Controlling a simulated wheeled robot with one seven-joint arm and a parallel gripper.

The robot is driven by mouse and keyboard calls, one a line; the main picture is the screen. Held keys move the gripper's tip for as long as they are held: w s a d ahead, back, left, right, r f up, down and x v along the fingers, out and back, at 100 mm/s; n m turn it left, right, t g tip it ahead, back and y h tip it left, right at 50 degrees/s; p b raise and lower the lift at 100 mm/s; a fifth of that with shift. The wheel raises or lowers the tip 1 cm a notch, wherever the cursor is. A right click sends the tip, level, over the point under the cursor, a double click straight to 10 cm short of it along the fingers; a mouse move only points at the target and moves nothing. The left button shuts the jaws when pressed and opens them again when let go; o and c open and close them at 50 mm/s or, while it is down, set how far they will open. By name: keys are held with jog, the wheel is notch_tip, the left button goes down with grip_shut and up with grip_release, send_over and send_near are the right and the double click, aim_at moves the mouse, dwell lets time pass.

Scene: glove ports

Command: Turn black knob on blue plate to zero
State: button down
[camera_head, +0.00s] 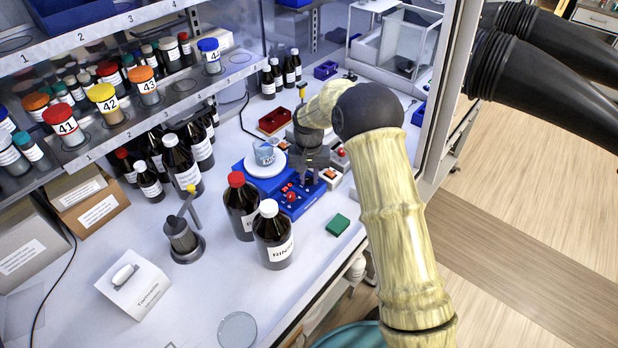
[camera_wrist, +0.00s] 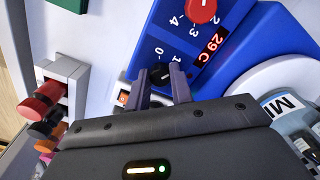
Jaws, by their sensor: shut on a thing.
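The blue plate (camera_head: 252,181) is a hotplate base with a white round top (camera_head: 275,166). In the wrist view its blue panel (camera_wrist: 225,55) shows printed digits and a red "29 C" display. The black knob (camera_wrist: 160,72) sits on this panel. My gripper (camera_wrist: 162,76) has its two fingers closed around the knob, one on each side. The knob's pointer is mostly hidden, so I cannot tell its setting. In the head view my gripper (camera_head: 308,178) reaches down over the panel's right part, and the knob is hidden.
A red knob (camera_wrist: 202,9) is on the same panel. A beaker (camera_head: 264,153) stands on the white top. Dark bottles (camera_head: 273,240) stand in front. A green block (camera_head: 338,224) lies right. Red-buttoned switches (camera_wrist: 47,92) sit nearby.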

aim_at(310, 179)
jog(key=n, duration=0.6)
jog(key=shift+w+r, duration=0.1)
jog(key=n, duration=0.6)
dwell(0.5)
jog(key=c, duration=1.2)
grip_release()
jog(key=shift+c, duration=0.2)
notch_tip(310, 179, up, 17)
jog(key=b, duration=0.3)
jog(key=shift+r, duration=0.2)
jog(key=shift+d, duration=0.15)
